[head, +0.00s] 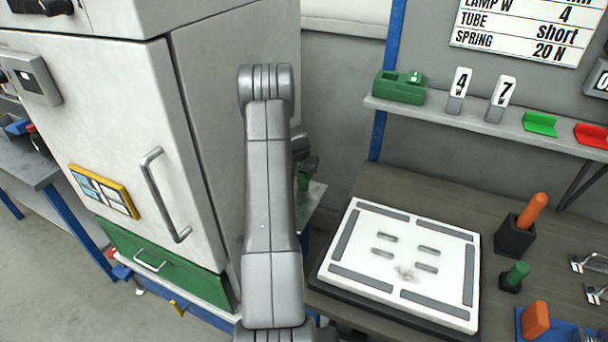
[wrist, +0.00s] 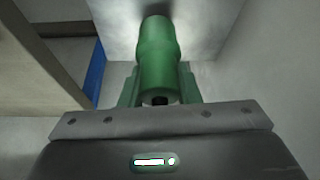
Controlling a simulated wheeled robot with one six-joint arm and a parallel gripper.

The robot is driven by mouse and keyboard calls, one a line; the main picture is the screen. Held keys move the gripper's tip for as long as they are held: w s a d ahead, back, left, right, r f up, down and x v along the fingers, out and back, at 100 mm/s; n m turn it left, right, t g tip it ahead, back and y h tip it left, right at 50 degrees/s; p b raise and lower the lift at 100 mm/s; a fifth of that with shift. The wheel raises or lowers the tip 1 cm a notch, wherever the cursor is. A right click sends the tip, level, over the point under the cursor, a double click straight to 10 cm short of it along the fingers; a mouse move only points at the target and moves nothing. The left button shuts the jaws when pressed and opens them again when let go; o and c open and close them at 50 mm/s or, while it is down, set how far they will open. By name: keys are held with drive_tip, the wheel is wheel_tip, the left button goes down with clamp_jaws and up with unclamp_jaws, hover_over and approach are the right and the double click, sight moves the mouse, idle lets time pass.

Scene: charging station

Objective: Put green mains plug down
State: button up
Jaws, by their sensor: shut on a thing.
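The green mains plug (wrist: 158,52) is in the middle of the wrist view, a rounded green body pointing away from me. My gripper (wrist: 158,88) is shut on it, with a finger on each side of its near end. My arm hides much of this area. The plug's far end is close to a pale surface (wrist: 205,20); I cannot tell whether they touch.
A grey cabinet (head: 100,110) with a handle stands left of my arm. A white slotted board (head: 350,255) lies on the workbench (head: 430,195) to the right. A shelf (head: 480,125) runs above the bench.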

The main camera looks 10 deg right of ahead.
drive_tip(key=shift+f, duration=0.6)
drive_tip(key=shift+f, duration=0.15)
drive_tip(key=o, duration=1)
drive_tip(key=shift+r, duration=0.3)
drive_tip(key=b+v, duration=0.2)
drive_tip(key=v, duration=0.9)
drive_tip(key=shift+s+a+r, duration=0.15)
drive_tip(key=shift+s+r, duration=0.05)
drive_tip(key=shift+r, duration=0.1)
